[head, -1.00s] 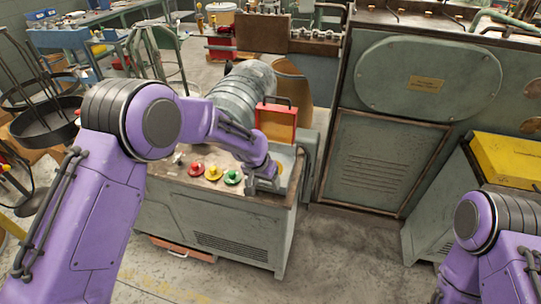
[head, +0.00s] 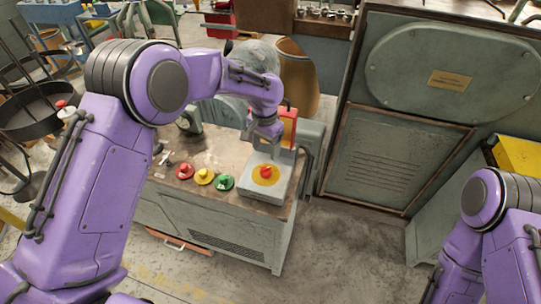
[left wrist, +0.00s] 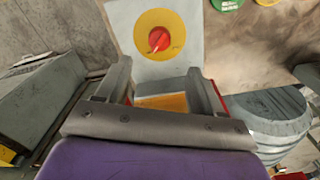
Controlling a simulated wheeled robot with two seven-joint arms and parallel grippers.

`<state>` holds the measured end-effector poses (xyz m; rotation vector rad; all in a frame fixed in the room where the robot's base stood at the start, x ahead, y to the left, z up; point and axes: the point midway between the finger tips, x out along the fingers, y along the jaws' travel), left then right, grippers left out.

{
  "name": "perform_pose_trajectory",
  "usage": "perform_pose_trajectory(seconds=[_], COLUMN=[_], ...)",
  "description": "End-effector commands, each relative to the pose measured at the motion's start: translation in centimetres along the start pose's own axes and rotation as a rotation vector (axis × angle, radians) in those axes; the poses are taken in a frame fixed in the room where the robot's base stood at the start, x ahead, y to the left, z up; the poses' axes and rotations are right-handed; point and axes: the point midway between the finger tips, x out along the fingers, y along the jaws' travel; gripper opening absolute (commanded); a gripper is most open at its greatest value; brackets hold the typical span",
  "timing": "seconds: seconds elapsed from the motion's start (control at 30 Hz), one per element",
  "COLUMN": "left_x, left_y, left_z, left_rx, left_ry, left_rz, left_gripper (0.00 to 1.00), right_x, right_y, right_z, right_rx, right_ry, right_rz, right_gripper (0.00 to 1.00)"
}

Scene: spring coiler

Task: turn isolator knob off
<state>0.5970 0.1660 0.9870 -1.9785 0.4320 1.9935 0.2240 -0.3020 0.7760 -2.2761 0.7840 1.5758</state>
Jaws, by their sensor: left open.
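The isolator knob (head: 266,171) is red on a round yellow plate, on top of a pale grey box (head: 251,190) at the right end of the bench. In the left wrist view the knob (left wrist: 158,40) is seen from above, with a small pale mark on it. My left gripper (head: 263,132) is behind and above the knob, apart from it. Its two fingers (left wrist: 159,72) stand open with no object held between them. My right arm shows at the right edge, but its gripper is out of view.
Red (head: 185,170), yellow (head: 204,176) and green (head: 223,182) buttons sit on the bench left of the grey box. An orange-red case (head: 289,128) stands close behind my left gripper. A large green-grey cabinet (head: 394,160) stands to the right, with bare floor before it.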

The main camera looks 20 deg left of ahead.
Motion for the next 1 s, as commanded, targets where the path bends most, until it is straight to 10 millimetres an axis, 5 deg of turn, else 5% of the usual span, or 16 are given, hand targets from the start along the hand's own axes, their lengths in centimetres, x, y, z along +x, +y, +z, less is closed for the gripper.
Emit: perform_pose_trajectory(seconds=[0.17,0.53,0.9,0.93,1.0], left_x=[1.6,9.2,10.6,10.6,10.6], left_y=[0.1,0.1,0.0,0.0,0.0], left_z=[0.0,0.0,0.0,0.0,0.0], left_rx=[0.001,0.002,0.000,0.000,0.000], left_ry=[-0.004,-0.003,0.000,0.000,0.000], left_rz=[0.001,0.001,0.000,0.000,0.000], left_gripper=[0.67,0.67,0.67,0.64,0.41], right_x=[-0.7,-2.8,-2.9,-2.9,-2.8], right_y=[0.1,0.3,0.3,0.3,0.3], right_z=[-0.2,-1.1,-1.1,-1.1,-1.1], right_rx=[0.000,0.000,0.000,0.000,0.000], right_ry=[-0.001,-0.001,-0.001,-0.001,-0.001], right_rz=[0.001,0.001,0.001,0.001,0.001], right_gripper=[0.43,0.43,0.43,0.43,0.43])
